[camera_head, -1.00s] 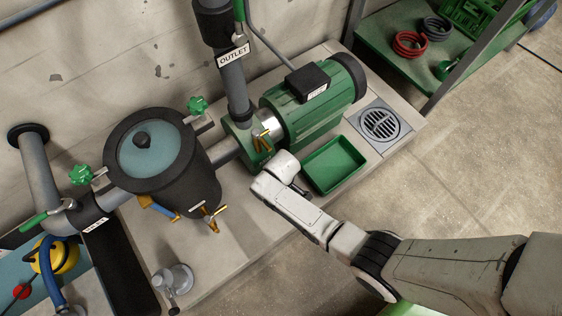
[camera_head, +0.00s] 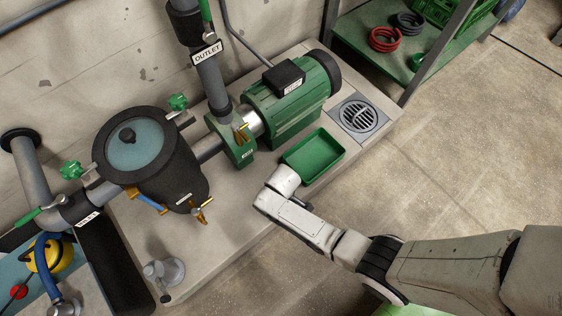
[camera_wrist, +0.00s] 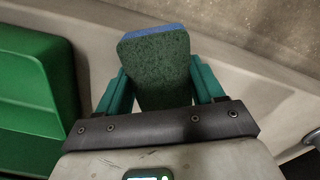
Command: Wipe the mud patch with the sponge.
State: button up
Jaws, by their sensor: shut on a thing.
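In the wrist view my gripper (camera_wrist: 160,92) is shut on the sponge (camera_wrist: 158,70), a block with a dark green speckled face and a blue layer along its far edge. The sponge sticks out beyond the teal fingers. In the head view the white end of my arm is over the plinth's front edge, just left of and below the green tray; it hides the fingers and sponge. I cannot make out a mud patch with certainty in either view.
The green tray (camera_head: 313,157) lies on the concrete plinth (camera_head: 235,205), and also shows at left in the wrist view (camera_wrist: 35,85). The green pump motor (camera_head: 292,97), dark strainer pot (camera_head: 150,165) and floor drain (camera_head: 358,116) stand around it. Open floor lies right.

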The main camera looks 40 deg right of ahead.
jog(key=shift+s+r+p, duration=0.2)
jog(key=shift+r+p, duration=0.65)
jog(key=shift+r, duration=0.4)
notch_tip(320, 180, up, 6)
jog(key=p, duration=0.5)
jog(key=shift+f+p, duration=0.2)
jog(key=shift+p, duration=0.15)
